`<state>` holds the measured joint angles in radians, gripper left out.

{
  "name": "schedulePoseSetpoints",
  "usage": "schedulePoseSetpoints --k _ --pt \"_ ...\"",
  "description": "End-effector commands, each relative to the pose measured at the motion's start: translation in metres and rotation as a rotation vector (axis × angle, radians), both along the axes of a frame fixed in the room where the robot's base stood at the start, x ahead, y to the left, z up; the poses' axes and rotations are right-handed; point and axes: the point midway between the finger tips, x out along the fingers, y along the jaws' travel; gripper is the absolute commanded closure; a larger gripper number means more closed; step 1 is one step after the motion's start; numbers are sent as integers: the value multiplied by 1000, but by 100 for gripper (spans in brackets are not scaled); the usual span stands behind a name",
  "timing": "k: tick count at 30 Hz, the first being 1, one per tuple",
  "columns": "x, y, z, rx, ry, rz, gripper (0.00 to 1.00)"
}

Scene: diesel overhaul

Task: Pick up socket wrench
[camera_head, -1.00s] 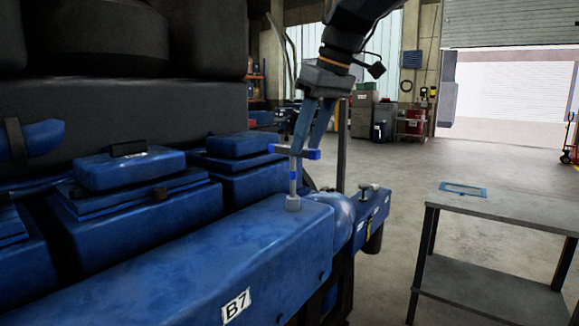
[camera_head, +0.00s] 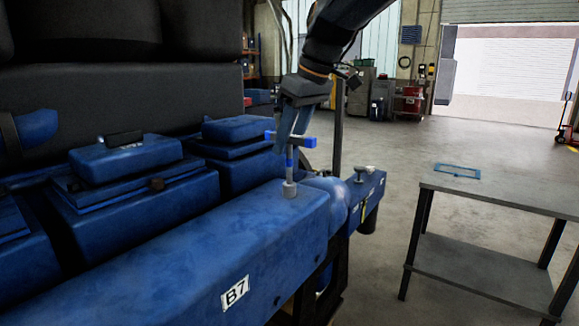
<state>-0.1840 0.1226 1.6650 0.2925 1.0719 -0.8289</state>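The socket wrench (camera_head: 289,165) stands upright on the top of the blue engine cover near its right end. The wrench's foot appears to rest on the cover.
The long blue engine cover (camera_head: 180,260) carries a "B7" label. Blue raised blocks (camera_head: 125,160) stand behind it. A grey two-level table (camera_head: 505,195) with a flat blue frame (camera_head: 457,171) on it stands at the right. Open floor lies between the engine and the table.

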Motion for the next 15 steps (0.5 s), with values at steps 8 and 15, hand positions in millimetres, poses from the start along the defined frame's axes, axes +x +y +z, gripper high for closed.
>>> schedulePoseSetpoints --k 8,15 --pt "0 -1 0 0 0 -1 84" --pt "0 -1 0 0 0 -1 100"
